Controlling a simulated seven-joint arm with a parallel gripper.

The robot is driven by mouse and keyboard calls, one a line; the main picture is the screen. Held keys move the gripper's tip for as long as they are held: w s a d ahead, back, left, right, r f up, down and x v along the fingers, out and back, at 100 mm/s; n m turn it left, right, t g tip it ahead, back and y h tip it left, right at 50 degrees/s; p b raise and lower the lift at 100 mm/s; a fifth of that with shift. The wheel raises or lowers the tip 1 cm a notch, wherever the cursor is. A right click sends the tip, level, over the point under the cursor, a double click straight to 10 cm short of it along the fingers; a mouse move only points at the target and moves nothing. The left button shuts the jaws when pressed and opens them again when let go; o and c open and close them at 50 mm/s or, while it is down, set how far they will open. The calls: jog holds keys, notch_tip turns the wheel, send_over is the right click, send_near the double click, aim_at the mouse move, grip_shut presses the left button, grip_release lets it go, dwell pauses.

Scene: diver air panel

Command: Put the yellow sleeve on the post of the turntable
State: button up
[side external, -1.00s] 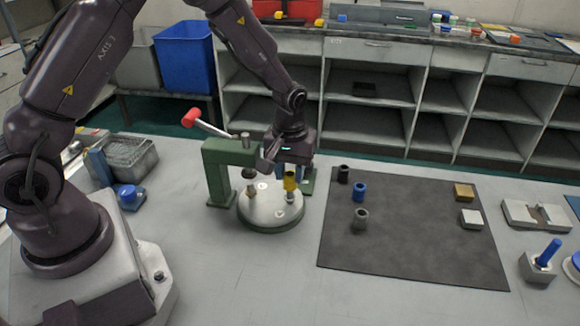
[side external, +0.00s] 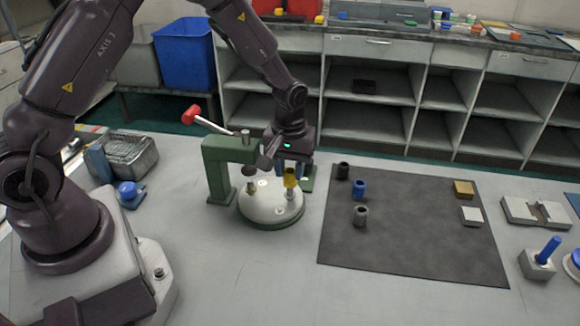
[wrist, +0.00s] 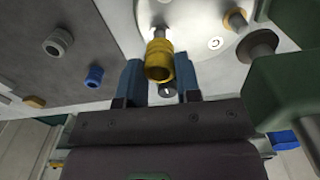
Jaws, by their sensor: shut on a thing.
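The yellow sleeve (side external: 290,178) is upright at the right side of the white round turntable (side external: 266,208), in line with a short pale post (side external: 291,196). My gripper (side external: 290,170) is above the turntable, shut on the sleeve. In the wrist view, the sleeve (wrist: 159,62) sits between my two blue fingers (wrist: 160,82). The post (wrist: 160,33) shows at the sleeve's far end. I cannot tell whether the sleeve is around the post or just above it.
A green press frame (side external: 220,170) with a red-knobbed lever (side external: 190,115) stands close by at the left, reaching over the turntable. A dark mat (side external: 410,235) at the right holds black, blue and grey sleeves and two small blocks.

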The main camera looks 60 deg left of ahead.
jog(key=shift+f, duration=1.45)
dwell(1.1)
jog(key=o, duration=1.3)
jog(key=shift+o, duration=0.2)
jog(key=shift+r, duration=0.1)
jog(key=shift+r, duration=3.7)
